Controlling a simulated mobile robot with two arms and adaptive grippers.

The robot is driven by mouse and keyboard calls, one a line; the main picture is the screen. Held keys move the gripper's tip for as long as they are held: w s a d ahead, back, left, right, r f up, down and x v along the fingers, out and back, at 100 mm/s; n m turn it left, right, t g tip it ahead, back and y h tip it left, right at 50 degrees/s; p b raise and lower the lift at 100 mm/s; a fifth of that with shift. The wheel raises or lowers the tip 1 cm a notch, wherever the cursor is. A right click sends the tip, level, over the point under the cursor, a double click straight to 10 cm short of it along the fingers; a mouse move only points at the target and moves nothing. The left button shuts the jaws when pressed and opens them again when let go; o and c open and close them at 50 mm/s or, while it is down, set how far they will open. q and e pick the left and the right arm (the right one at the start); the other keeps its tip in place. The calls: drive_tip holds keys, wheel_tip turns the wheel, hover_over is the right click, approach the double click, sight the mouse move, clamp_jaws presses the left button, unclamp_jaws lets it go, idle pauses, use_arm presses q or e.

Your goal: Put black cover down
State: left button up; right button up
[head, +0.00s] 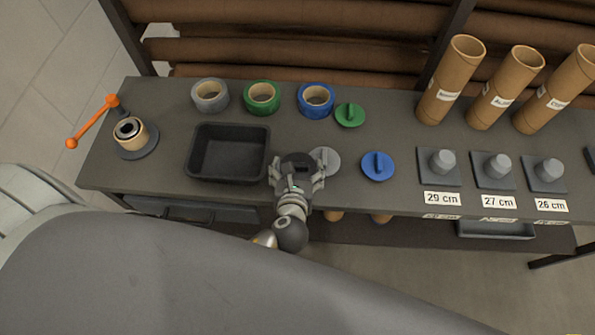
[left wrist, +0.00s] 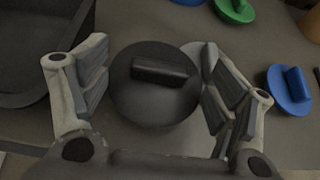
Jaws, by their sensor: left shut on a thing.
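The black cover (left wrist: 153,92) is a round disc with a raised bar handle. It sits between the fingers of my left gripper (left wrist: 153,88), which is shut on its rim. In the head view my left gripper (head: 297,174) is over the front of the table, just right of the black tray, and the black cover (head: 296,160) shows partly between its fingers. Whether the cover touches the table is hard to tell. A grey cover (head: 327,157) lies close by on the right, partly hidden behind the gripper and black cover. My right gripper is not in view.
The black tray (head: 193,163) is empty. A blue cover (head: 377,166) and a green cover (head: 350,115) lie to the right. Grey, green and blue tape rolls (head: 262,97) stand behind. Cardboard tubes (head: 450,80) and grey holders (head: 440,170) stand farther right.

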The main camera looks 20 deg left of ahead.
use_arm(q)
drive_tip(key=shift+s+f, duration=0.15)
drive_tip(key=shift+f, duration=0.85)
drive_tip(key=o, duration=1)
drive_tip(key=shift+o, duration=0.2)
